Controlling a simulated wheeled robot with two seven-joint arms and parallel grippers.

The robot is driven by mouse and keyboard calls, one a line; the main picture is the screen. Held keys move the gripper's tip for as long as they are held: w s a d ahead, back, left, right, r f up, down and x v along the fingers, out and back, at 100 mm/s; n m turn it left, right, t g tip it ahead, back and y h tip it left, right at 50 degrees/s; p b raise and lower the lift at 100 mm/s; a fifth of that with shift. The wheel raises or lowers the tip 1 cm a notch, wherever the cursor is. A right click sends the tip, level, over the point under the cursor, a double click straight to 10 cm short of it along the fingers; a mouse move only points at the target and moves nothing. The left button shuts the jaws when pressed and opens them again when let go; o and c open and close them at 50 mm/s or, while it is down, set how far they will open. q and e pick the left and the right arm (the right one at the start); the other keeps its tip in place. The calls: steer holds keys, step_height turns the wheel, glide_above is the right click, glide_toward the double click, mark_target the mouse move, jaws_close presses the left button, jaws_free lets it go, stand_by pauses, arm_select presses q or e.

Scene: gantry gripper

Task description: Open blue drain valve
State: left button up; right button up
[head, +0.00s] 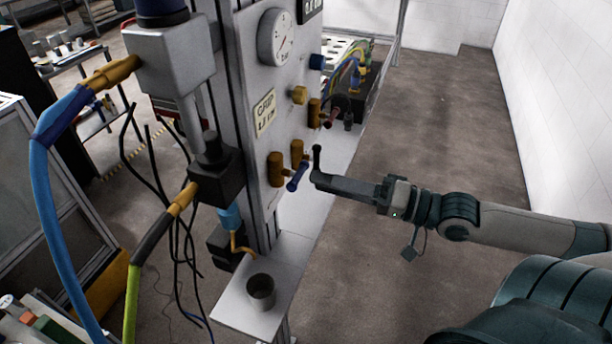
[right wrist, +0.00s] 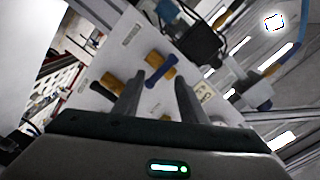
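The blue drain valve handle (head: 298,177) is a short dark-blue lever on the panel's lower part. It is beside a brass fitting (head: 276,168). In the right wrist view the blue handle (right wrist: 160,70) lies slanted just beyond the gap between my fingertips. My right gripper (head: 317,166) is to the right of the handle in the head view, pointing at the panel. Its two dark fingers (right wrist: 160,95) are apart with nothing between them, and they appear clear of the handle. My left gripper is not in view.
A grey cup (head: 261,292) stands on the white shelf (head: 285,271) below. Hoses and cables hang at the left. The floor at right is clear.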

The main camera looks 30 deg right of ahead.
mark_target(297, 175)
steer(key=shift+p+x, duration=0.5)
steer(key=shift+x, duration=1.85)
